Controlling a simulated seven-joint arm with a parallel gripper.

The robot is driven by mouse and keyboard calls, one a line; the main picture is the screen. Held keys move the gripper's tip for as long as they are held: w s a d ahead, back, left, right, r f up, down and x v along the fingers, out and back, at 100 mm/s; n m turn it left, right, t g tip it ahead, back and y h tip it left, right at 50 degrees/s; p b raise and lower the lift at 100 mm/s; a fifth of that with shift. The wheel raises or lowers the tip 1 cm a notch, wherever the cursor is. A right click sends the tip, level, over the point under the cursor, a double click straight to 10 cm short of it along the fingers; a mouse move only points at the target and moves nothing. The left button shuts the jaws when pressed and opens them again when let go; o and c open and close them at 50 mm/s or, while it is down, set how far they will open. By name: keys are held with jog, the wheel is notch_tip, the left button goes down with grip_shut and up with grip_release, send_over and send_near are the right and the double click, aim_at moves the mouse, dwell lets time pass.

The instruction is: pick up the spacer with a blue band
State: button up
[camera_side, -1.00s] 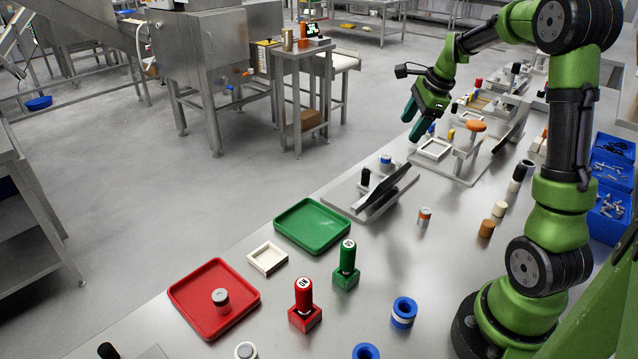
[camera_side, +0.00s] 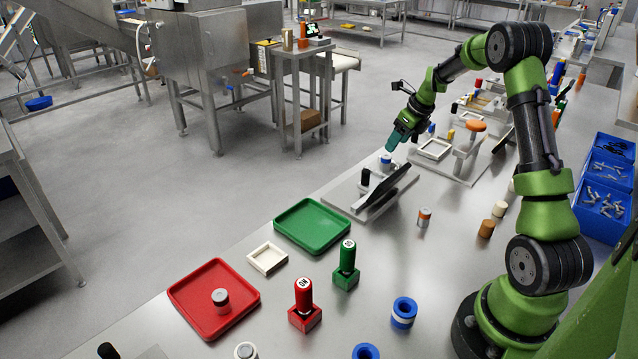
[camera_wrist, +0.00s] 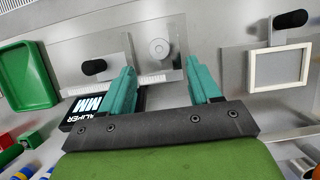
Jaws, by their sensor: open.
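The spacer with a blue band (camera_side: 386,160) stands upright on the grey plate of a gauge stand, beside its black knob. In the wrist view its round grey top (camera_wrist: 158,48) shows beyond my fingertips, roughly between their lines; its side is hidden there. My gripper (camera_side: 392,145) has teal fingers and is just above the spacer in the side view. In the wrist view my gripper (camera_wrist: 160,72) is open with nothing between the fingers. I cannot tell the exact gap to the spacer.
The gauge's tilted black display (camera_side: 388,188) stands close to the spacer. An orange-banded spacer (camera_side: 424,217) stands nearer the arm base. A green tray (camera_side: 290,237) and a red tray (camera_side: 188,296) with a grey spacer lie left. A white frame (camera_wrist: 280,68) lies right in the wrist view.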

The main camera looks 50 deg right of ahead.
aim_at(387, 156)
jog(key=x, duration=0.6)
jog(key=shift+w+f, duration=0.2)
jog(key=shift+w, duration=0.1)
grip_shut()
